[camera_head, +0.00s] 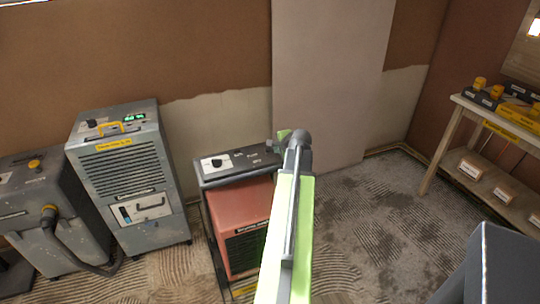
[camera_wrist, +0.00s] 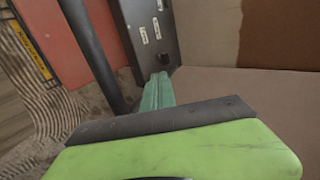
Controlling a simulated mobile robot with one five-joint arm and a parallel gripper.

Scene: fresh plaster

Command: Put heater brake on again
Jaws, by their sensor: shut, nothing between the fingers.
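The heater (camera_head: 240,220) stands in the middle of the head view, with a red-orange body and a dark control panel (camera_head: 238,162) on top bearing a black knob (camera_head: 217,162). My gripper (camera_head: 284,134) is at the panel's right end, mostly hidden behind my wrist. In the wrist view my gripper (camera_wrist: 157,92) is shut and empty, its green fingers pointing at the lower end of the dark panel (camera_wrist: 150,32), near a small black part (camera_wrist: 162,61). I cannot tell whether they touch. The red body (camera_wrist: 62,35) shows at upper left. I cannot make out a brake for certain.
A black frame tube (camera_wrist: 90,55) runs beside my fingers. A grey dehumidifier (camera_head: 125,170) and another grey machine with a hose (camera_head: 50,215) stand left of the heater. A wooden bench (camera_head: 455,125) stands at right. The floor between heater and bench is open.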

